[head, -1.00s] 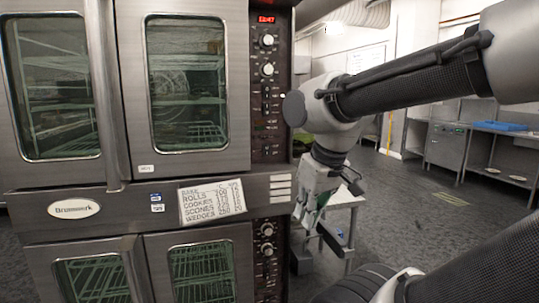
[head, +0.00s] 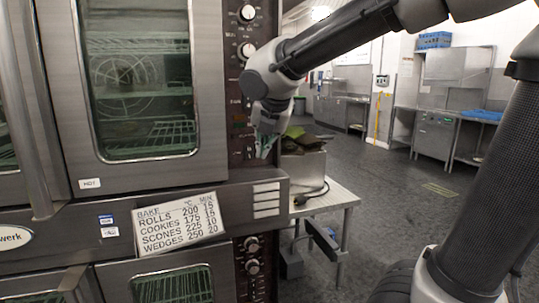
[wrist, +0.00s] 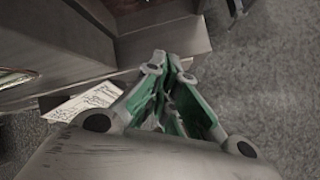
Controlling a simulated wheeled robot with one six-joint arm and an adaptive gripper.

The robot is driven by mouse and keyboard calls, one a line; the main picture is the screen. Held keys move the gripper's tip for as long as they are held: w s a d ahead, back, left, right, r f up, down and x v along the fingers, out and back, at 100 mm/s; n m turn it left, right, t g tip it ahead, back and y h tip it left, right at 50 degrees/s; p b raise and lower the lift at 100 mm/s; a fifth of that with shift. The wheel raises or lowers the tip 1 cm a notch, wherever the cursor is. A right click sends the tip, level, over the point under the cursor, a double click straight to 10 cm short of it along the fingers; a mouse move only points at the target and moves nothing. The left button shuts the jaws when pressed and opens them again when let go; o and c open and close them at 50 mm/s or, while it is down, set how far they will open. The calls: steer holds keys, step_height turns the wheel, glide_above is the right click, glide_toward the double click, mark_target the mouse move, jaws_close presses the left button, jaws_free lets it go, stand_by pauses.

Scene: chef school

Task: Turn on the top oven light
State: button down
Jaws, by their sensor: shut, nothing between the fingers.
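The top oven (head: 208,120) stands at the left in the head view. Its dark control panel (head: 237,80) runs down its right side, with round knobs above and small switches lower down. Part of the panel is hidden behind my arm, and I cannot make out which switch is the light. My gripper (head: 264,152) points downward beside the panel's lower right edge, shut and empty. In the wrist view my gripper's green-padded fingers (wrist: 167,70) are closed together near the oven's front ledge (wrist: 165,42). I cannot tell whether they touch it.
A printed bake-time card (head: 180,224) hangs on the oven's middle band and shows in the wrist view (wrist: 85,101). A small metal table (head: 330,197) with a box (head: 303,170) stands right of the oven. Open grey floor (head: 400,190) lies farther right.

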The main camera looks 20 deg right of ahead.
mark_target(249, 153)
steer(key=shift+w+r+n+t, duration=0.1)
steer(key=shift+w+r+n, duration=0.15)
steer(key=shift+n, duration=0.8)
steer(key=shift+w+r+n+t, duration=0.1)
steer(key=shift+w+r+n, duration=0.15)
steer(key=shift+n, duration=0.85)
steer(key=shift+w+r+n+t, duration=0.1)
steer(key=shift+w+r+n, duration=0.15)
steer(key=shift+n, duration=0.8)
steer(key=shift+f, duration=0.1)
steer(key=x, duration=1)
steer(key=shift+s, duration=0.1)
steer(key=w, duration=0.2)
steer(key=shift+w+f, duration=0.15)
steer(key=shift+w, duration=0.9)
